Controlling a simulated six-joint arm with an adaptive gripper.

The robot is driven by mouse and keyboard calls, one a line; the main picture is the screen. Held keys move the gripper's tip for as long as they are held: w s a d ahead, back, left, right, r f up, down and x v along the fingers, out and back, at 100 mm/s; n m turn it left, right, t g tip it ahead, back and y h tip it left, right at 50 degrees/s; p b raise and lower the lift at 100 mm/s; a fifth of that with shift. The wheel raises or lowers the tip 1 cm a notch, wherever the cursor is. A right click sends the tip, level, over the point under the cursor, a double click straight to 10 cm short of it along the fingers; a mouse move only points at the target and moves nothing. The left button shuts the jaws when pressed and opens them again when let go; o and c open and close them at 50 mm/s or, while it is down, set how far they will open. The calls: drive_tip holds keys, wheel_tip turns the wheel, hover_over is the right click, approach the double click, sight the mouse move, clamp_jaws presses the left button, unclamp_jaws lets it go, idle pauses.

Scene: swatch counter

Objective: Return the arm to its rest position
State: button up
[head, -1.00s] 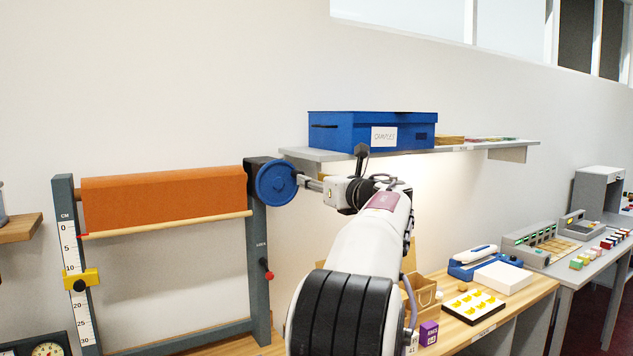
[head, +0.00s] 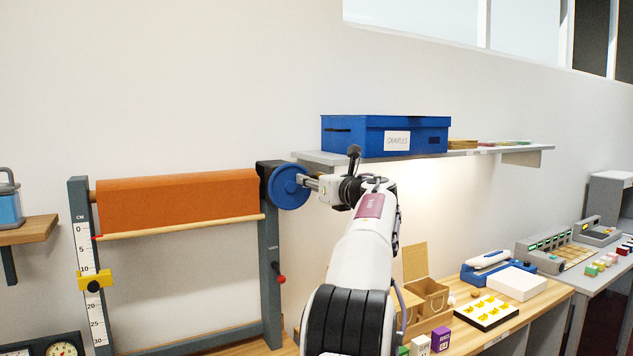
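My gripper (head: 310,183) is at the end of my raised white arm, in the middle of the head view. It points left and sits at or very near the blue round wheel (head: 289,186) on the right post of the fabric roller stand. The orange fabric roll (head: 178,202) hangs across that stand. The fingers are small and partly hidden by the wrist, so I cannot tell whether they are open or shut, or whether they touch the wheel.
A blue box (head: 350,137) stands on a wall shelf (head: 520,151) just above and right of my wrist. A small shelf (head: 28,230) is at left.

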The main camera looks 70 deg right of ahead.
idle(0.3)
drive_tip(key=c, duration=0.9)
drive_tip(key=shift+f, duration=0.1)
drive_tip(key=shift+s+d+f, duration=0.1)
drive_tip(key=shift+d+f, duration=0.05)
drive_tip(key=shift+f, duration=0.5)
drive_tip(key=shift+s+d+f, duration=0.1)
drive_tip(key=shift+f, duration=0.5)
drive_tip(key=shift+w, duration=0.1)
